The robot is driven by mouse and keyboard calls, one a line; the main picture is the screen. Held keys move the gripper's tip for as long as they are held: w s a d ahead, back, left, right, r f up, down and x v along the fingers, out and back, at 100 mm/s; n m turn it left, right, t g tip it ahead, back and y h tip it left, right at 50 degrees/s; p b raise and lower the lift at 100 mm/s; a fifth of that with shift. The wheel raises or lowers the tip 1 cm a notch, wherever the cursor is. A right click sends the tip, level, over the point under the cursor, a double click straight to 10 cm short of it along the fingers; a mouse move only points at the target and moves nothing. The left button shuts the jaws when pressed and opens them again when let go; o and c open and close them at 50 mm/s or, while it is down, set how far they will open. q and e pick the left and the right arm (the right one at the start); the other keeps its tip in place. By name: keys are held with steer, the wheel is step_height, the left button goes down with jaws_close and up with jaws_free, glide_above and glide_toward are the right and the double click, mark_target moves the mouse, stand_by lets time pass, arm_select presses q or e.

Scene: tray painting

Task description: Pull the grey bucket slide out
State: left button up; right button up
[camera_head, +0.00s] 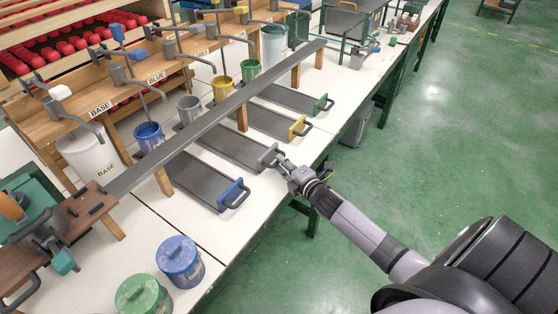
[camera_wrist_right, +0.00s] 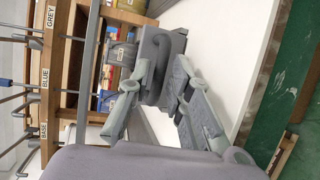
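The grey slide (camera_head: 226,145) is a flat dark tray with a grey front plate and loop handle, lying on the white table under the long grey rail. My right gripper (camera_head: 285,165) is at its handle end in the head view. In the right wrist view the gripper (camera_wrist_right: 161,72) has its fingers spread, one on each side of the grey handle (camera_wrist_right: 180,42); whether they touch it I cannot tell. The grey bucket (camera_head: 188,108) stands behind the rail, at the slide's back end. My left gripper is not in view.
The blue-handled slide (camera_head: 203,180) lies on the near side, the yellow-handled (camera_head: 272,120) and green-handled (camera_head: 298,98) slides beyond. Lidded blue (camera_head: 180,262) and green (camera_head: 143,296) pots stand at the table's front. Green floor (camera_head: 440,130) beyond the table edge is open.

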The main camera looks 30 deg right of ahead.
steer(key=shift+w+f, duration=0.25)
steer(key=shift+w, duration=1)
steer(key=shift+c, duration=0.3)
jaws_close()
